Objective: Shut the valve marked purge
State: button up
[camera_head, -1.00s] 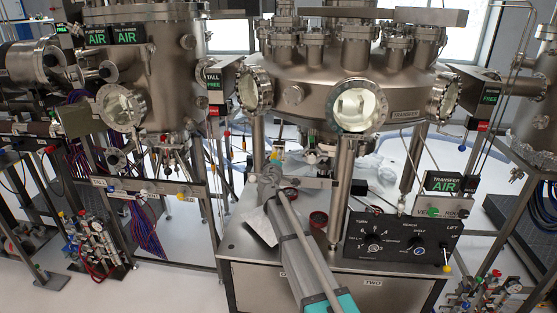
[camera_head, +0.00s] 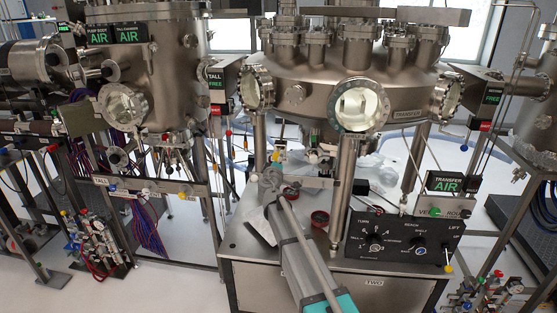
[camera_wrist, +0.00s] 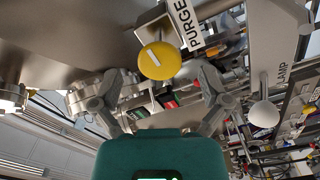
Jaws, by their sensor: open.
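The valve knob marked PURGE is a round yellow knob (camera_wrist: 157,60) with a short white bar on its face. Its black-on-white PURGE label (camera_wrist: 187,28) is just right of it in the wrist view. In that view my gripper (camera_wrist: 160,86) has its two fingers spread wide, with nothing between them. The knob appears just above and between the fingertips; I cannot tell the exact gap. In the head view my gripper (camera_head: 268,176) is below the transfer chamber, close to a small yellow knob (camera_head: 276,156), partly hidden by my arm.
A white knob labelled LAMP (camera_wrist: 264,114) sits right of the fingers. The large steel transfer chamber (camera_head: 340,75) hangs above my gripper. A steel support post (camera_head: 342,190) stands to its right. A black control panel (camera_head: 402,236) sits on the cabinet, and dark red rings lie there.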

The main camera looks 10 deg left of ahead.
jog(key=s, duration=0.9)
jog(key=shift+s+a, duration=0.15)
jog(key=shift+s, duration=0.1)
jog(key=s+d+f+m+g+h, duration=0.2)
jog(key=s+d+f+m+g, duration=0.15)
jog(key=d, duration=0.45)
jog(key=s+d+f+m+g+h, duration=0.2)
jog(key=s+d+f+m+g, duration=0.15)
jog(key=d, duration=0.45)
jog(key=s+d+f+m+g+h, duration=0.2)
jog(key=s+d+f+m+g, duration=0.15)
jog(key=d, duration=0.55)
jog(key=s+d+f+m+g+y, duration=0.1)
jog(key=s+f+g+y, duration=0.2)
jog(key=s, duration=0.6)
jog(key=s+d+f+m+g+y, duration=0.1)
jog(key=s+d+f+g+y, duration=0.1)
jog(key=s, duration=0.7)
notch_tip(320, 180, down, 3)
jog(key=shift+s+d+f+g+y, duration=0.15)
jog(key=shift+s+g+y, duration=0.2)
jog(key=shift+g+y, duration=0.7)
